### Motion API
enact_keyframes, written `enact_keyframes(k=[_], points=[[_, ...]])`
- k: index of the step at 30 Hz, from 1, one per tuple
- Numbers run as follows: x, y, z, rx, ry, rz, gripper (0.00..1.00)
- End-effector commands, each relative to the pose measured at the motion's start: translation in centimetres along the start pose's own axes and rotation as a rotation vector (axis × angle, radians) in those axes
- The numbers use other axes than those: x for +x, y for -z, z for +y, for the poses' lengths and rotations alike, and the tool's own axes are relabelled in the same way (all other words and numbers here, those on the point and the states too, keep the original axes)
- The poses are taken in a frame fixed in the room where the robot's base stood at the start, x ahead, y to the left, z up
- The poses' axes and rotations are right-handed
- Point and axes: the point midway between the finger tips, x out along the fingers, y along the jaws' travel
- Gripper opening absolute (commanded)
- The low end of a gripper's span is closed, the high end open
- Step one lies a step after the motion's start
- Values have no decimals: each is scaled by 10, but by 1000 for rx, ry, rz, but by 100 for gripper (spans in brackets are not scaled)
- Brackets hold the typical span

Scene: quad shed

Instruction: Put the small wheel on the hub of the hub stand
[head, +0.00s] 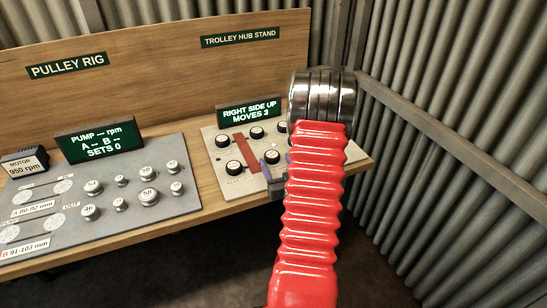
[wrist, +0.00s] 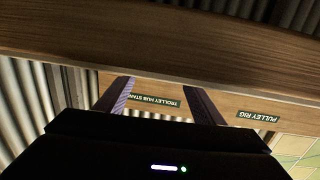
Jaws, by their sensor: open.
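The hub stand is a pale panel (head: 210,135) at the right of the bench, under the sign TROLLEY HUB STAND. Several dark round pieces with pale tops stand on it, such as one at its front left (head: 234,167). I cannot tell which is the small wheel or the hub. A dark red strip (head: 245,152) lies between them. My gripper (head: 277,164) is over the panel's right part, largely hidden by my red arm. In the wrist view my gripper (wrist: 163,90) shows two purple fingers apart with nothing between them.
A green display (head: 249,112) behind the panel reads RIGHT SIDE UP, MOVES 3. To the left is the pulley rig plate (head: 115,195) with several pulleys and a pump display (head: 100,140). The wooden backboard (head: 150,60) stands behind; a corrugated wall (head: 450,160) is close on the right.

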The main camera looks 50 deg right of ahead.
Motion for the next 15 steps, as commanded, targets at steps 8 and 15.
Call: enact_keyframes(k=[8,15], points=[[-48,0,1,2,-2,-1,62],[-67,0,0,-1,0,1,62]])
